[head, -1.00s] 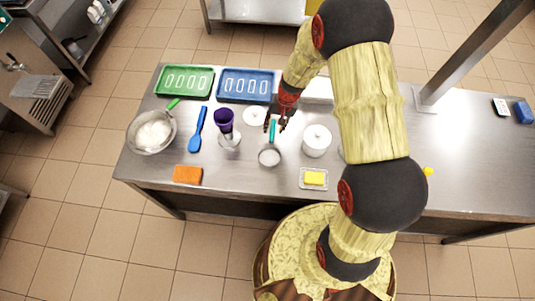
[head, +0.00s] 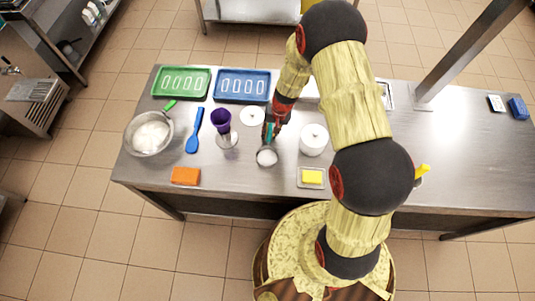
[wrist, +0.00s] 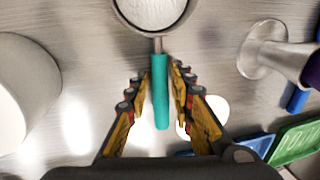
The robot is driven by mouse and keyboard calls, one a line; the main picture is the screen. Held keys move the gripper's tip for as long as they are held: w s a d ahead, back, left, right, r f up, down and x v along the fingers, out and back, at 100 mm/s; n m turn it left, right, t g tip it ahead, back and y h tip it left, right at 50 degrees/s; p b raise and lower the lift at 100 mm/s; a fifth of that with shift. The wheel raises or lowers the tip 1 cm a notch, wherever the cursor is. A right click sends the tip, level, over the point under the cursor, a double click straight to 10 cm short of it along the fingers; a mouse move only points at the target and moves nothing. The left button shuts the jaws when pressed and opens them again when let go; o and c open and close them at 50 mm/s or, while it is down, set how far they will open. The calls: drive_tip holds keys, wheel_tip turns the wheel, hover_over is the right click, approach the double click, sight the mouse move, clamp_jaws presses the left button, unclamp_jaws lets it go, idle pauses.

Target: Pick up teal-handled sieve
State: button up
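The teal-handled sieve (head: 266,157) lies on the steel table, its round bowl toward me and its teal handle pointing away. In the wrist view the teal handle (wrist: 160,95) runs down between my fingers, and the bowl with a white content (wrist: 152,12) is cut off at the top. The sieve shows no clear lift from the table.
A blue spatula (head: 194,135), metal bowl (head: 135,147), green tray (head: 158,83) and blue tray (head: 224,88) are farther left.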

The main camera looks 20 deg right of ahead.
clamp_jaws()
idle(0.4)
